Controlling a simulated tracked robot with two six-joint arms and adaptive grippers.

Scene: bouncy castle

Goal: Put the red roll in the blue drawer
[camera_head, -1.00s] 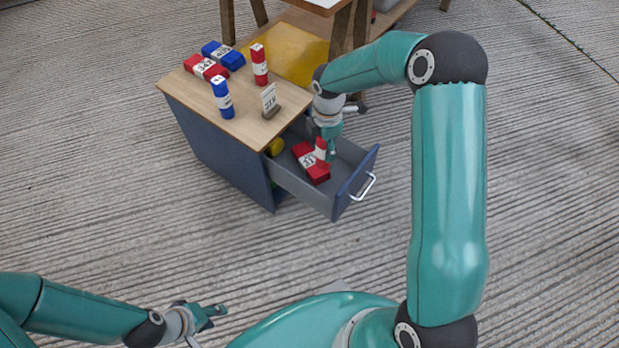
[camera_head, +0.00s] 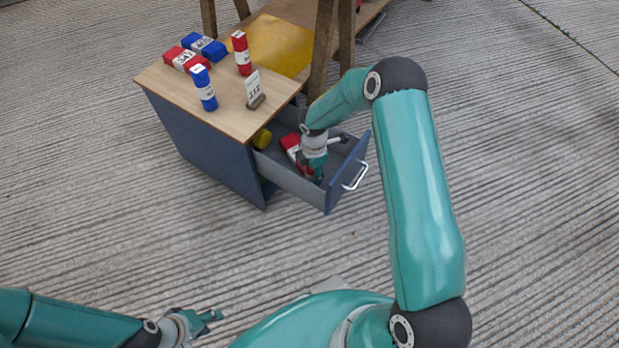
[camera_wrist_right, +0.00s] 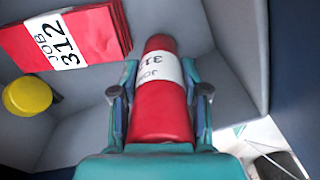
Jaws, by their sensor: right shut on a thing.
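The red roll (camera_wrist_right: 160,112) with a white label stands between the two fingers of my right gripper (camera_wrist_right: 160,92), which is shut on it. In the head view my right gripper (camera_head: 317,178) is down inside the open blue drawer (camera_head: 349,170) and mostly hides the roll. The right wrist view shows the drawer's grey walls around the roll; I cannot tell whether the roll touches the floor. My left gripper (camera_head: 208,318) is low at the front left, far from the cabinet and empty; its finger gap is unclear.
A flat red packet (camera_wrist_right: 75,38) labelled JOB 312 and a yellow object (camera_wrist_right: 27,95) lie in the drawer. On the wooden cabinet top (camera_head: 205,95) are a red roll (camera_head: 242,55), a blue roll (camera_head: 203,90), red and blue packets and a 312 card (camera_head: 253,88). Trestle legs stand behind.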

